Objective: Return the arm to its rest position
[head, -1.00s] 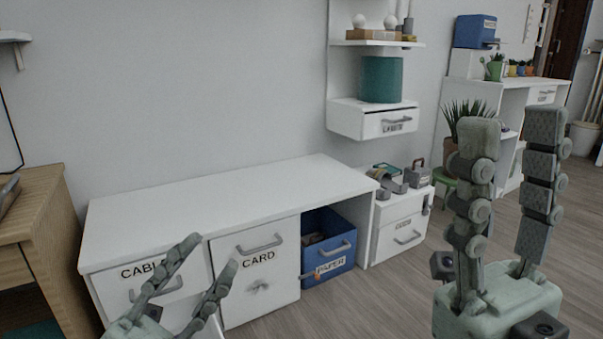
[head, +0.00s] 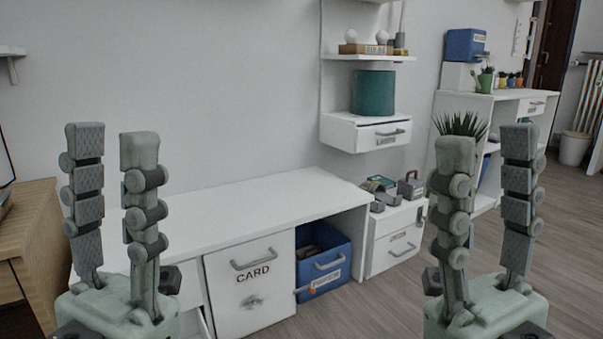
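My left gripper (head: 112,215) stands upright at the lower left in the head view. Its two fingers point up, are apart, and hold nothing. It covers the left part of the white desk (head: 270,205). My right gripper (head: 477,215) stands upright at the lower right, with its two fingers apart and nothing between them. It is in front of the floor and part of a potted plant.
The desk top is clear. Below it are a white CARD drawer (head: 230,290) and a blue bin (head: 335,270). A white drawer unit (head: 395,245) carries several small items. A wall shelf (head: 345,135) holds a teal container (head: 373,92). A wooden cabinet (head: 35,240) stands at left.

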